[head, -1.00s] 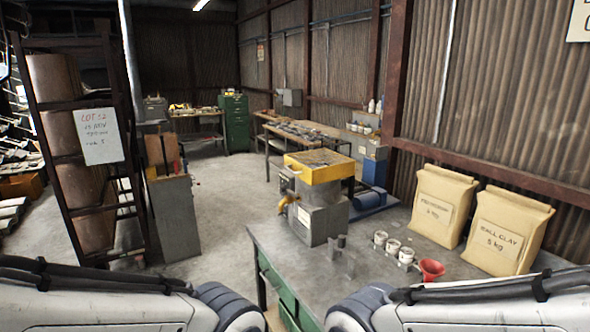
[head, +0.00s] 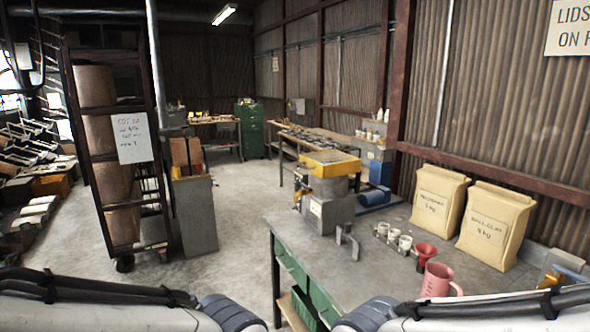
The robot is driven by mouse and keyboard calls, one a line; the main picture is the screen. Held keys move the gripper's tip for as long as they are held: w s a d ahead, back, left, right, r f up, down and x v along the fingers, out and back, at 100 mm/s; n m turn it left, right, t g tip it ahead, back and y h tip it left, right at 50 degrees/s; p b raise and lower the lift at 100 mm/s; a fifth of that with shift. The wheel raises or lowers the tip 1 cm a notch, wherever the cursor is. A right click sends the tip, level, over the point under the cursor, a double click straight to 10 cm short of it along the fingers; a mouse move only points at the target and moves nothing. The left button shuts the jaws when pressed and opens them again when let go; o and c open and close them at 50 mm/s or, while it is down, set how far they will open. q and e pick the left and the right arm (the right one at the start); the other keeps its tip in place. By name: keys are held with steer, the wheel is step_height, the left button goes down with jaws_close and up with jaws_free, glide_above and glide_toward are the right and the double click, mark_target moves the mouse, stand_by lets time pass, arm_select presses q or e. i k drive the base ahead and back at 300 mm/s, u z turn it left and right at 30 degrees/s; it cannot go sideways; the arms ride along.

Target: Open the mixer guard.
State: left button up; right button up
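The mixer (head: 326,208) is a grey machine standing on the workbench ahead and right of centre. Its yellow guard (head: 331,163) lies flat across the top of the mixer and looks closed. Parts of my two arms show at the bottom left and bottom right of the head view. Both grippers are outside the picture, so their state does not show. No gripper is seen touching the mixer or its guard.
The workbench (head: 300,240) holds several white cups (head: 392,240), a red funnel (head: 425,254), a pink jug (head: 438,280) and two clay bags (head: 497,224). A wheeled rack (head: 108,170) stands left. Open concrete floor (head: 235,200) lies between rack and bench.

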mark_target(345, 163)
steer(key=u, duration=0.5)
steer(key=i, duration=1.55)
steer(key=z, duration=0.2)
